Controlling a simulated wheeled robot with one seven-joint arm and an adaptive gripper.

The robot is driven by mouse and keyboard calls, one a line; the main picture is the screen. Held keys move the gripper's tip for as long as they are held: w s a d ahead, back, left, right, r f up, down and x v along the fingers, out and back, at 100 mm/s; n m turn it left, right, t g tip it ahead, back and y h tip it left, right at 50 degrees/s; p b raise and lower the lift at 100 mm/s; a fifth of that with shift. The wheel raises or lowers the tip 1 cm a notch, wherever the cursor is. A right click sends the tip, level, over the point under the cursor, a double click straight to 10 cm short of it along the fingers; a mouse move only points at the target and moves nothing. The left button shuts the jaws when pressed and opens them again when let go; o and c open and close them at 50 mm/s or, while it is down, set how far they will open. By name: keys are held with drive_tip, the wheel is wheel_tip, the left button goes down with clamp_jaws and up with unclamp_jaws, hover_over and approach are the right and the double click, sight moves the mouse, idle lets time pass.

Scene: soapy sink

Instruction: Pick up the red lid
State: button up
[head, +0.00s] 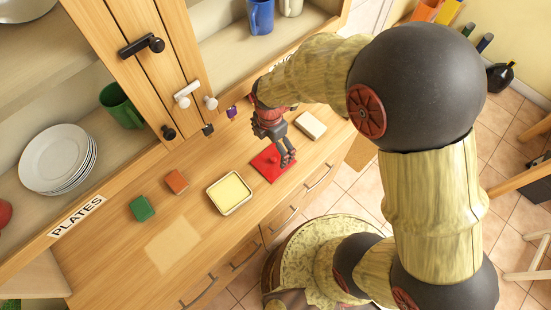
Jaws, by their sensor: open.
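The fingers point down and look open. I cannot tell whether they touch the lid, and nothing is seen held between them.
A yellow-filled square dish (229,193) stands left of the lid, with orange (176,181) and green (142,208) blocks farther left. A whitish block (310,125) lies to the right. Cabinet doors (140,45) rise behind. The counter's front left is clear.

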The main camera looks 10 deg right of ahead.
sight(274, 159)
drive_tip(key=shift+d+f+n, duration=0.15)
drive_tip(key=shift+f+n, duration=0.15)
drive_tip(key=shift+f, duration=0.1)
drive_tip(key=shift+s+d+f+b, duration=0.1)
drive_tip(key=shift+f+b, duration=0.2)
drive_tip(key=shift+f, duration=1.5)
drive_tip(key=shift+d+f+b, duration=0.1)
drive_tip(key=shift+f+b, duration=0.2)
drive_tip(key=shift+f, duration=1.45)
drive_tip(key=shift+c, duration=0.9)
drive_tip(key=c, duration=1.1)
drive_tip(key=shift+s, duration=0.1)
drive_tip(key=c, duration=0.4)
drive_tip(key=shift+c, duration=1)
